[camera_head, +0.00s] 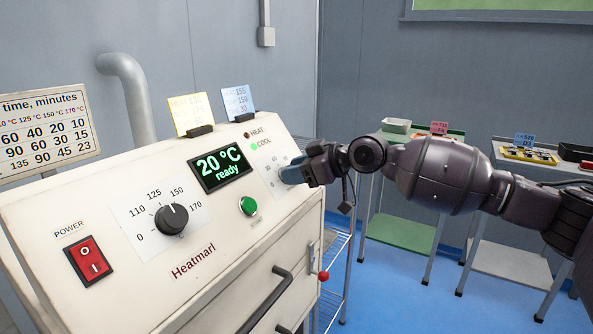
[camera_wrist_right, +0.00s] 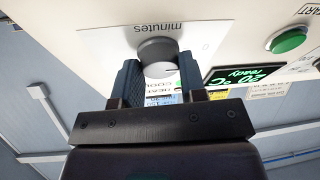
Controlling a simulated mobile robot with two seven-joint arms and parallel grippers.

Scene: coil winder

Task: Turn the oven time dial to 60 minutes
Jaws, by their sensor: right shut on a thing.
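The time dial (camera_wrist_right: 157,50) is a dark round knob on a white plate marked "minutes" in the right wrist view. My right gripper (camera_wrist_right: 158,75) is shut on it, with one finger on each side. In the head view my right gripper (camera_head: 292,172) covers the dial, so its pointer and most of its scale (camera_head: 270,174) are hidden. The oven (camera_head: 215,234) is a cream cabinet with a sloped panel. Its display (camera_head: 220,168) reads "20 °C ready". My left gripper is not in view.
The temperature dial (camera_head: 171,218), red power switch (camera_head: 88,260) and green button (camera_head: 248,206) share the panel. A time chart (camera_head: 45,133) stands at the left. Two cards (camera_head: 188,112) stand on top. Carts with trays (camera_head: 528,154) stand at the right, behind my arm.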

